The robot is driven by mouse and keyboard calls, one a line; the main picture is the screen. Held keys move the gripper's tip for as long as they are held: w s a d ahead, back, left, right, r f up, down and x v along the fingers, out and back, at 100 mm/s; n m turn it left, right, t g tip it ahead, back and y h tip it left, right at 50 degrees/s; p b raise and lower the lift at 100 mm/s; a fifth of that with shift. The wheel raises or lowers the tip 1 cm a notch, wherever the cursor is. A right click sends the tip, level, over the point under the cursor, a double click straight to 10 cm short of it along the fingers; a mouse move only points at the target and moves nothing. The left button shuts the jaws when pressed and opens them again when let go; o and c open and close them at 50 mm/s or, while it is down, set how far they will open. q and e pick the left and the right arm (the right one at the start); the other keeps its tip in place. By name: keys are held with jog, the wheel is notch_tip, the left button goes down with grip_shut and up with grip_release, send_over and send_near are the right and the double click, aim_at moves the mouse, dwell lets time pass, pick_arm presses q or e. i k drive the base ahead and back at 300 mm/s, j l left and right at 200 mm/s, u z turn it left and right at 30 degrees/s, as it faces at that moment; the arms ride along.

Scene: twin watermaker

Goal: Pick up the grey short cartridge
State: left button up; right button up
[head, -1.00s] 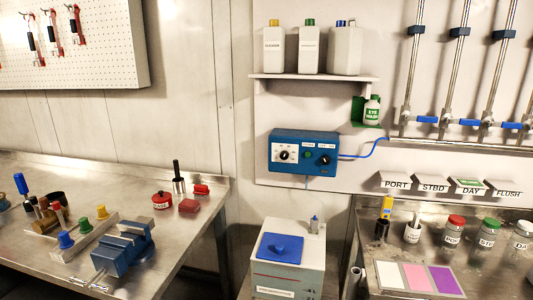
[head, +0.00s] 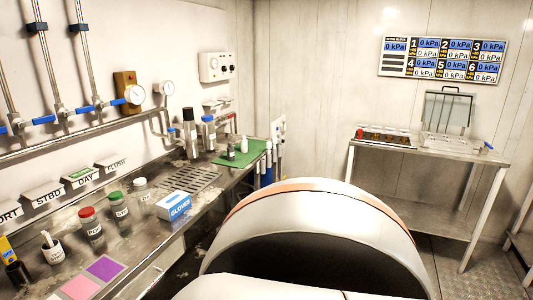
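I cannot pick out the grey short cartridge for certain. Which of these, if any, is the cartridge is too small to tell. Neither of my grippers is in view.
The steel bench (head: 150,245) holds lidded jars, including a red-lidded one (head: 91,228), a glove box (head: 174,205) and a colour card (head: 85,283). A second steel table (head: 430,152) at the right carries a dark tray (head: 385,139) and a clear-panelled stand (head: 447,112). Floor shows at the right.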

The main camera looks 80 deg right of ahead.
aim_at(231, 149)
jog(key=z, duration=2.3)
jog(key=i+l+z, duration=0.35)
jog(key=i, duration=0.2)
jog(key=i+l+z, duration=0.3)
jog(key=i, duration=0.3)
jog(key=i+z, duration=0.35)
jog(key=i, duration=0.25)
jog(key=i+u, duration=0.25)
jog(key=i, duration=0.15)
jog(key=i+l+u, duration=0.2)
jog(key=i, duration=0.2)
jog(key=i+l+u, duration=0.25)
jog(key=i, duration=0.15)
jog(key=i+l+u, duration=0.15)
jog(key=u, duration=0.2)
jog(key=i+l+u, duration=0.2)
jog(key=u, duration=0.15)
jog(key=i+l+u, duration=0.35)
jog(key=k+j, duration=0.05)
jog(key=j, duration=0.05)
